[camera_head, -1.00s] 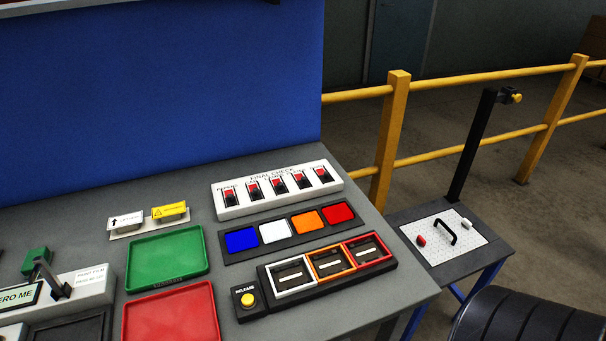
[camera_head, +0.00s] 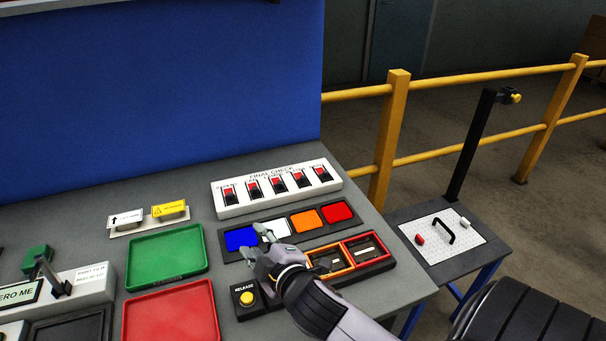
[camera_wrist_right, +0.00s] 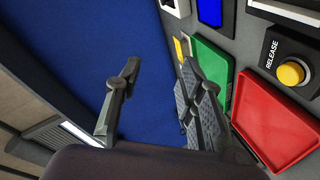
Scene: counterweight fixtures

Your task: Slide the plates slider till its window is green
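The white FINAL CHECK panel (camera_head: 232,209) stands at the back of the bench, with a row of several sliders, each with a red window. The small labels are too blurred to tell which is the plates slider. My right gripper (camera_head: 252,240) is in front of this panel, over the left part of the row of coloured squares, apart from the sliders. In the right wrist view its two fingers (camera_wrist_right: 158,78) are spread, with nothing between them. My left gripper is not in view.
Below my right gripper lie a blue square (camera_head: 240,237) and a white one. The yellow RELEASE button (camera_head: 247,298) and coloured frames (camera_head: 366,248) are nearby. Green (camera_head: 167,256) and red (camera_head: 170,318) trays lie left. A blue wall (camera_head: 150,90) rises behind.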

